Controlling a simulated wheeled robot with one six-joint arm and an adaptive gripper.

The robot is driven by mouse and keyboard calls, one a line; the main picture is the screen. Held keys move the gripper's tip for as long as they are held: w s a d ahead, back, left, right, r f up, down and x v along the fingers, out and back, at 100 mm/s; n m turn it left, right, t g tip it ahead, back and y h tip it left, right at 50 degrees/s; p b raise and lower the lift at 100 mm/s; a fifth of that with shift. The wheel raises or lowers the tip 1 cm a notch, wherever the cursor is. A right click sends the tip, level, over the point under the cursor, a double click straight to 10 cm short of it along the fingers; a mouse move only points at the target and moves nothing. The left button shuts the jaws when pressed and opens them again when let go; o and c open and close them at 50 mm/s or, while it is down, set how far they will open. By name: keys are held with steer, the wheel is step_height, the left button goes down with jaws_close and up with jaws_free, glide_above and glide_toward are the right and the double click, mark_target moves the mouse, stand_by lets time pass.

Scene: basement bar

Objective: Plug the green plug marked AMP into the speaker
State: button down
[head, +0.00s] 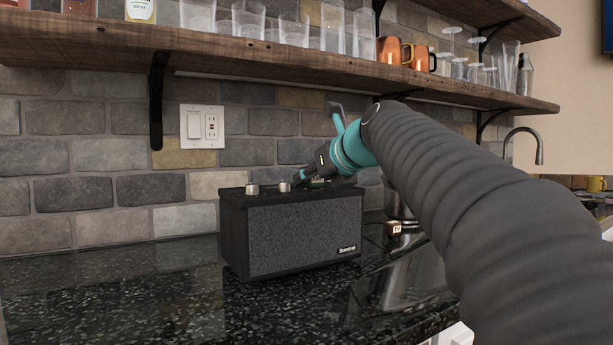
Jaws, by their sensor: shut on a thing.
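The speaker (300,238) is a black box with a grey cloth front and silver knobs on top. It stands upright on the dark counter, and its back is hidden. My gripper (305,180) reaches in from the right, tilted down to the left, over the speaker's top rear edge. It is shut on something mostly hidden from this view. A small green piece (317,184) shows just below the jaws and looks like the green plug. No AMP marking can be read on it. I cannot tell whether it touches the speaker.
A small brown block (393,229) with a marked pale face is right of the speaker, near a metal pot. A wall outlet (202,126) is behind. A wooden shelf (240,55) with glasses hangs above my gripper. The counter (130,290) is clear at left.

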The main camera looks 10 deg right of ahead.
stand_by(0.4)
steer(key=c, duration=0.7)
jaws_free()
steer(key=v, duration=1.2)
steer(key=shift+f, duration=0.1)
